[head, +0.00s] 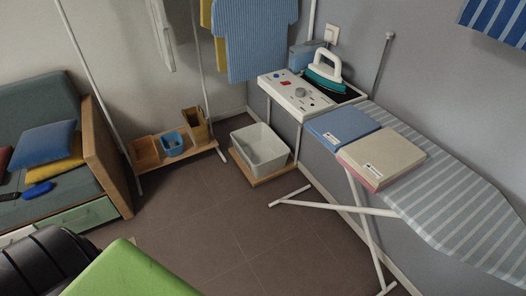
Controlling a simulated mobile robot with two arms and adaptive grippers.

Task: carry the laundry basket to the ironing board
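The likely laundry basket is a pale grey, open-topped tub (262,153). It stands upright on a low wooden platform (284,175) on the floor by the wall, left of the ironing board. Its inside looks empty. The ironing board (470,217) has a grey and white striped cover and white legs, and runs along the right wall. Neither of my grippers is in view.
A white panel with an iron (326,72) adjoins the board's far end. A clothes rack with hanging garments (256,38) and a low shelf (178,153) stands left of the tub. A sofa (40,110) is at left. Mid-floor is clear.

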